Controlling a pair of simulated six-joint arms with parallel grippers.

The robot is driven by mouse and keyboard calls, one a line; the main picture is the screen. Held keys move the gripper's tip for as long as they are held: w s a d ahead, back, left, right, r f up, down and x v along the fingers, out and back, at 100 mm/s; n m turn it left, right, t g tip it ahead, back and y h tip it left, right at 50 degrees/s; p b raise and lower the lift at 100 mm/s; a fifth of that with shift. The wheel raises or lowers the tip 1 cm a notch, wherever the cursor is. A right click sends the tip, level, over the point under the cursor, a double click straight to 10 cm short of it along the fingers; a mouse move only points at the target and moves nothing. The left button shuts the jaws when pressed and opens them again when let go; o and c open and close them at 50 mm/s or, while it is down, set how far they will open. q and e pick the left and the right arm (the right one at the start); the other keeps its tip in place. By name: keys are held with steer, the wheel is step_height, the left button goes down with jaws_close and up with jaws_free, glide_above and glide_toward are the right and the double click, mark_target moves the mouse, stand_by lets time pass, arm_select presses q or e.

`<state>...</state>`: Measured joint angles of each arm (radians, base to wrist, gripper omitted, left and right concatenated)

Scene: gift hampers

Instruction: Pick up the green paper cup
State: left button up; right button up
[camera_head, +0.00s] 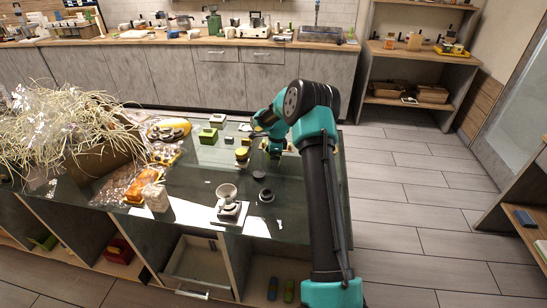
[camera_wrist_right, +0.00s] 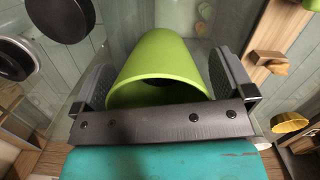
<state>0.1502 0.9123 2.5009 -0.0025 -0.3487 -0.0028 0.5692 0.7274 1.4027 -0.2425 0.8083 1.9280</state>
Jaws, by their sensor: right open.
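The green paper cup (camera_wrist_right: 165,58) lies between the two fingers of my right gripper (camera_wrist_right: 163,84) in the right wrist view. Its open mouth faces the wrist camera. The fingers are open, one on each side of the cup, and a narrow gap shows on the right. In the head view my right gripper (camera_head: 268,146) is low over the right part of the glass table, and I cannot make out the cup there behind the arm. My left gripper is not in view.
On the glass table (camera_head: 185,190) stand a green box (camera_head: 208,136), a yellow item (camera_head: 242,153), dark round items (camera_head: 266,195) and a metal scale with a bowl (camera_head: 229,206). A basket with pale shredded strands (camera_head: 65,125) fills the left. A wooden shelf (camera_head: 415,50) stands beyond, at right.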

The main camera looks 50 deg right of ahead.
steer(key=shift+c, duration=0.4)
steer(key=c, duration=0.9)
steer(key=shift+r, duration=0.3)
steer(key=shift+c, duration=0.2)
steer(key=shift+r, duration=1.6)
steer(key=s+a+r, duration=0.1)
steer(key=s+a, duration=0.9)
steer(key=a, duration=0.2)
steer(key=shift+s+r, duration=0.15)
steer(key=shift+s, duration=0.05)
steer(key=o, duration=0.5)
steer(key=c, duration=0.5)
